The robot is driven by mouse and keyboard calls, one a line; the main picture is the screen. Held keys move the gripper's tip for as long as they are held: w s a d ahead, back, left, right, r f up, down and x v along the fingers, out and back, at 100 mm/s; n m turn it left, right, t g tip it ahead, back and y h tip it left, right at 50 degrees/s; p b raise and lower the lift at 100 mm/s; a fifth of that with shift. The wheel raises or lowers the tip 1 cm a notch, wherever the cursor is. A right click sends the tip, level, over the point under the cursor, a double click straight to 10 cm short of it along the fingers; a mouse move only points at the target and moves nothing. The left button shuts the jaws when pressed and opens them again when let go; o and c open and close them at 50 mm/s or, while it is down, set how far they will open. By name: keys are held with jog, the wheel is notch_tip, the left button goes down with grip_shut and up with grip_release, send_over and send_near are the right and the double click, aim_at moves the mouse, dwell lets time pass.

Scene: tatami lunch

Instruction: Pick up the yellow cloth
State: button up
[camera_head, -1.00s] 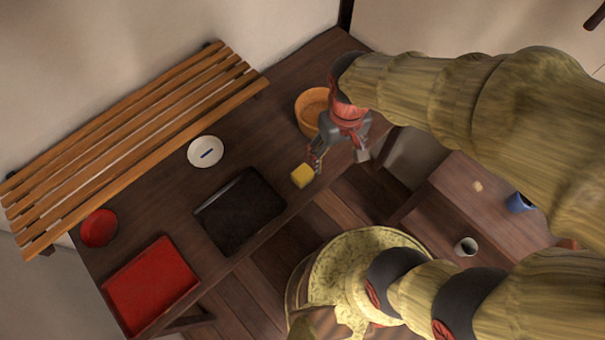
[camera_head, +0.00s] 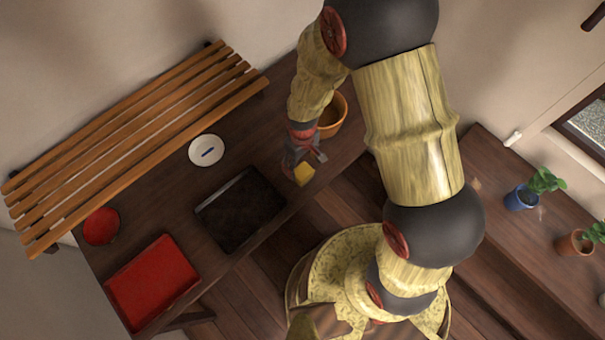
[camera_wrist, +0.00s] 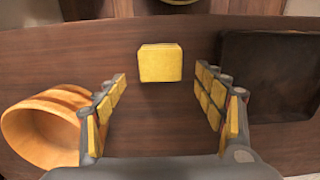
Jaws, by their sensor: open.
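The yellow cloth (camera_head: 304,174) is a small folded block on the dark wooden table, close to its front edge. In the wrist view the yellow cloth (camera_wrist: 160,63) lies flat, centred ahead of the fingertips. My gripper (camera_head: 303,160) is just beside the cloth in the head view. In the wrist view my gripper (camera_wrist: 164,84) is open and empty, with one yellow-padded finger on either side and the cloth beyond the gap between them. I cannot tell the exact height of the fingers above the table.
A black tray (camera_head: 240,210) lies left of the cloth. A round wooden bowl (camera_head: 333,117) stands behind my gripper, close to one finger in the wrist view (camera_wrist: 42,128). A white plate (camera_head: 206,151), a red tray (camera_head: 151,283) and a red bowl (camera_head: 101,227) are farther left.

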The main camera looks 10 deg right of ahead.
aim_at(302, 171)
jog(key=f, duration=0.2)
jog(key=f+b, duration=0.1)
jog(key=f, duration=0.3)
jog(key=shift+s+f, duration=0.15)
jog(key=shift+s, duration=0.1)
jog(key=shift+c, duration=1)
jog(key=c, duration=1)
jog(key=shift+c, duration=0.2)
